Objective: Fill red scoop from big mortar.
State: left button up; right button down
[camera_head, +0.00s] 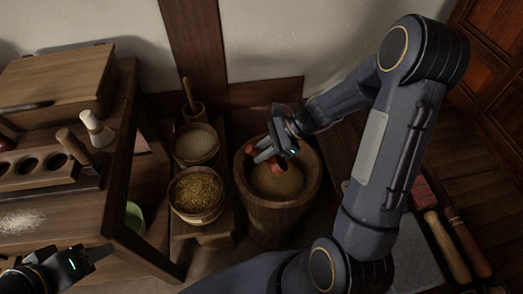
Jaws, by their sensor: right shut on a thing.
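The big mortar (269,216) is a deep round wooden tub on the floor near the middle, with tan-brown meal (284,185) inside. My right gripper (264,152) reaches over its mouth from the upper right, shut on the red scoop (277,165). Only a small part of the scoop shows, inside the mortar's rim. The fingers hide the rest, and I cannot tell whether it touches the meal or holds any. My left gripper (104,253) is at the lower left, in front of the wooden bench and away from the mortar. Its finger gap is not clear.
Left of the mortar stand a bowl of golden grain (197,190) and a bowl of pale grain (195,145). The bench (121,190) holds a wooden box (62,76), a holed rack and spilled white powder. Wooden rollers (447,245) lie at right.

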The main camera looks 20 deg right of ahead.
jog(key=shift+s+d+f+b, duration=0.1)
jog(key=shift+d+f+b, duration=0.45)
jog(key=shift+f+b, duration=0.7)
jog(key=shift+s+d+f+b, duration=0.1)
jog(key=shift+d+f+b, duration=0.5)
jog(key=shift+f+b, duration=0.55)
jog(key=shift+s+d+f+b, duration=0.1)
jog(key=shift+d+f+b, duration=0.45)
jog(key=shift+f+b, duration=0.7)
jog(key=shift+a+f+h+p, duration=0.1)
jog(key=shift+a+h+p, duration=0.15)
jog(key=shift+h+p, duration=0.1)
jog(key=shift+w+a+f+h+p, duration=0.1)
jog(key=shift+a+f+h+p, duration=0.45)
jog(key=shift+a+f+h, duration=0.15)
notch_tip(320, 180, up, 8)
jog(key=g+h+p, duration=0.2)
jog(key=h+p, duration=0.6)
jog(key=p, duration=1.6)
send_over(270, 165)
jog(key=w+a, duration=0.1)
jog(key=a, duration=0.3)
jog(key=shift+w+d+y, duration=0.15)
jog(key=shift+y, duration=0.1)
jog(key=shift+f, duration=0.1)
